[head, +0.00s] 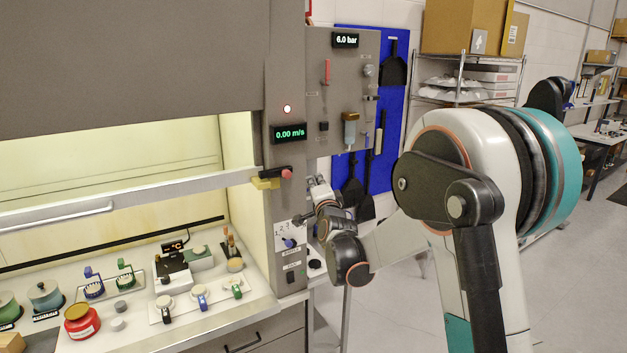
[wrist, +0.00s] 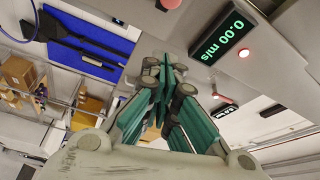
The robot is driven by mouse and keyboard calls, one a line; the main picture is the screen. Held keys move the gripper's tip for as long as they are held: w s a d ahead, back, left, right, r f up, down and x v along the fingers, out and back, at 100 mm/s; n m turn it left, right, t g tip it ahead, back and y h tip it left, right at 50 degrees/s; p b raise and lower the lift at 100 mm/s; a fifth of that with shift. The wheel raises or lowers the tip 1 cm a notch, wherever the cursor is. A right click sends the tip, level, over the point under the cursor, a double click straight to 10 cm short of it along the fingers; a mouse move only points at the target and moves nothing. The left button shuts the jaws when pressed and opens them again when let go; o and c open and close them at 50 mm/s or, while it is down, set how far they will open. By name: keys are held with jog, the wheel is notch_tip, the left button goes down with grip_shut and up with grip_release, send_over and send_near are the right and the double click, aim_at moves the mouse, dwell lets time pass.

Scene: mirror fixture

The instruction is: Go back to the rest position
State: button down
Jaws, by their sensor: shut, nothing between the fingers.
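My gripper (head: 318,184) is small in the head view, in front of the fume hood's right post (head: 286,205), beside the post's lower panel and below the side control panel (head: 345,90). In the wrist view, the dark fingertips with teal pads (wrist: 168,72) are close together and empty. I cannot tell in the head view whether the gripper touches the post. My arm reaches in from the right and partly hides the wall behind it.
The hood sash (head: 130,195) stands partly open above a worktop (head: 140,312) with valves and jars. A blue tool board (head: 393,150) hangs behind my gripper. A wire shelf with boxes (head: 465,75) stands behind my arm.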

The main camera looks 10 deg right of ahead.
jog(key=shift+s+d, duration=0.1)
jog(key=shift+d, duration=0.15)
jog(key=shift+a, duration=0.15)
jog(key=s+f+n+g+b, duration=0.4)
jog(key=s+f+b, duration=0.4)
jog(key=s, duration=0.8)
jog(key=s+f+n+g+b, duration=0.4)
jog(key=s+f+b, duration=0.5)
jog(key=s+f, duration=0.5)
jog(key=s+f+n+g+b, duration=0.4)
jog(key=s+f+n+b, duration=0.3)
jog(key=s+f, duration=0.5)
jog(key=s+d+b, duration=0.1)
jog(key=s, duration=0.5)
jog(key=shift+s+b, duration=0.3)
jog(key=shift+s, duration=0.05)
